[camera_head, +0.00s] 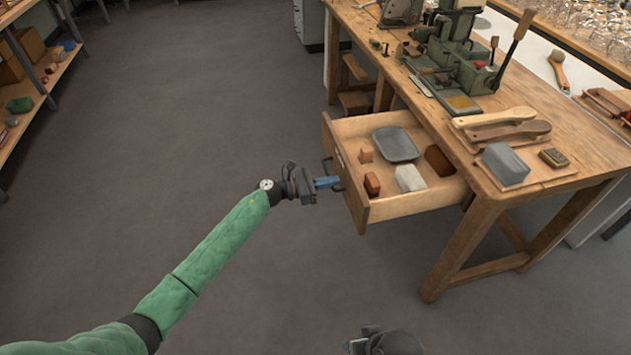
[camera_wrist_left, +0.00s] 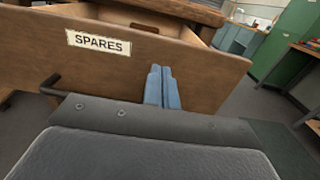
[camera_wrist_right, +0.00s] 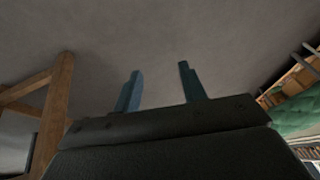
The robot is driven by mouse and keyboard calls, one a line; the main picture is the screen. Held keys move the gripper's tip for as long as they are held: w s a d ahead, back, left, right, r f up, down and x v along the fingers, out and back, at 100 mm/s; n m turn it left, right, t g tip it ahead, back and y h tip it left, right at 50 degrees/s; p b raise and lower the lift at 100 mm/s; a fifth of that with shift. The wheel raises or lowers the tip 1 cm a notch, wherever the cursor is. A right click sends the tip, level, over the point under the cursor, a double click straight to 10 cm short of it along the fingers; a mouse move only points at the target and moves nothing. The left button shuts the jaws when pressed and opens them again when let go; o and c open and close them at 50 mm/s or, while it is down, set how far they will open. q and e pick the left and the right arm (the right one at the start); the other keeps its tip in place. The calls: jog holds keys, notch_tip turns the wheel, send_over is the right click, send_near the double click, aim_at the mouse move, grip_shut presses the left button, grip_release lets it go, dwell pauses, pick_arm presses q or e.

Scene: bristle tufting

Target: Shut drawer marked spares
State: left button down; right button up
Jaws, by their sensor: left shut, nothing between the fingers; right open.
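The spares drawer (camera_head: 384,209) is pulled out from the left side of the wooden bench. Its front, with the SPARES label (camera_wrist_left: 98,43), faces my left gripper in the left wrist view. A dark bar handle (camera_wrist_left: 50,86) is on that front. My left gripper (camera_head: 334,182) is shut and empty, its blue fingers (camera_wrist_left: 161,82) at the drawer front beside the handle. I cannot tell whether the fingertips touch the wood. My right gripper (camera_wrist_right: 158,72) is open and empty over the floor, well away from the drawer; only part of it shows at the bottom of the head view.
Inside the drawer lie a grey tray (camera_head: 396,144) and several small blocks. The bench top (camera_head: 545,120) holds a green machine (camera_head: 465,60), wooden brush bodies (camera_head: 508,130) and a grey block (camera_head: 503,163). The floor (camera_head: 190,120) left of the drawer is clear.

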pick_arm(q)
jog(key=shift+p+x, duration=0.3)
jog(key=shift+x, duration=0.95)
pick_arm(e)
jog(key=shift+s+d+r, duration=0.2)
jog(key=shift+d+r, duration=0.35)
jog(key=shift+r, duration=0.1)
pick_arm(q)
jog(key=shift+d, duration=0.1)
pick_arm(e)
jog(key=shift+f, duration=0.1)
